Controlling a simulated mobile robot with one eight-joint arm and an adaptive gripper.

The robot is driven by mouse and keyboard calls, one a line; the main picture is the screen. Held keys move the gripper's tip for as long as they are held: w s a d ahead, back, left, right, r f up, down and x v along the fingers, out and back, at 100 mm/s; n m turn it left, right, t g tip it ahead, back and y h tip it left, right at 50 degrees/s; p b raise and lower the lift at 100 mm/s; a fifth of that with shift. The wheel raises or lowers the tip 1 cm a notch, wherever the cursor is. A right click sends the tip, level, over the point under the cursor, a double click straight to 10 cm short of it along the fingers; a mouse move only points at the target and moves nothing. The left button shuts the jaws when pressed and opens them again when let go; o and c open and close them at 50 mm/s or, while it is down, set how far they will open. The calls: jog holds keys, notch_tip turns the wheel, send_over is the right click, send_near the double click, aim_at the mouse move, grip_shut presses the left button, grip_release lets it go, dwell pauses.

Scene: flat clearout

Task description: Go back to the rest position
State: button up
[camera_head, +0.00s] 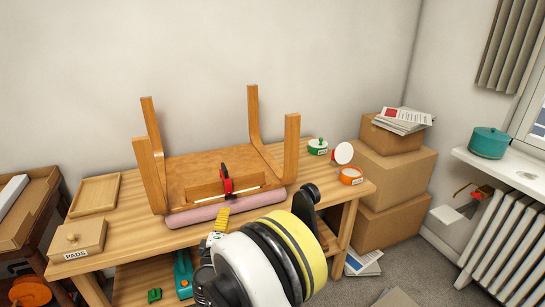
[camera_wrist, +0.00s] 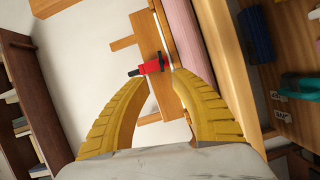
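My gripper (camera_head: 221,220) shows yellow fingers in the camera_head view, low over the front part of the workbench (camera_head: 135,235). In the wrist view its two ribbed fingers (camera_wrist: 161,79) curve toward each other with a gap between the tips, and nothing is held. A red clamp (camera_head: 226,180) sits on the upturned wooden stool (camera_head: 205,168), on its near rail. In the wrist view the red clamp (camera_wrist: 151,67) shows just beyond the fingertips; whether it touches them is hard to tell. My arm hides part of the bench's front right.
The stool's legs stick up over the bench, with a pink roll (camera_head: 205,213) before it. A wooden tray (camera_head: 95,195) and a PADS box (camera_head: 79,240) lie left. Tins (camera_head: 351,176) stand right. Cardboard boxes (camera_head: 393,168) are stacked by the radiator (camera_head: 505,245). A teal tool (camera_head: 182,272) lies below.

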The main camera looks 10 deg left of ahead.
jog(key=w+d+r+m+g+h, duration=0.1)
jog(key=w+d+r+m+h, duration=0.15)
jog(key=d+r, duration=0.4)
jog(key=w+d+r+m+g+h, duration=0.1)
jog(key=d+r+m, duration=0.2)
jog(key=d, duration=0.7)
jog(key=s+d+r+m+g+h, duration=0.1)
jog(key=s+d+r+m+g, duration=0.15)
jog(key=d, duration=0.45)
jog(key=s+d+r+m+g+h, duration=0.1)
jog(key=s+d+r+m, duration=0.15)
jog(key=d, duration=0.45)
jog(key=s+d+r+m+g, duration=0.1)
jog(key=s+d+m+g, duration=0.15)
jog(key=s+d, duration=0.85)
jog(key=s+d+f+m+g+y, duration=0.1)
jog(key=s+d+m, duration=0.1)
jog(key=s, duration=0.6)
jog(key=s+d+f+m+g+y, duration=0.1)
jog(key=s+f+m, duration=0.1)
jog(key=s, duration=0.6)
jog(key=shift+s+d+m+y, duration=0.3)
jog(key=shift+d+m+y, duration=0.1)
jog(key=shift+m, duration=0.2)
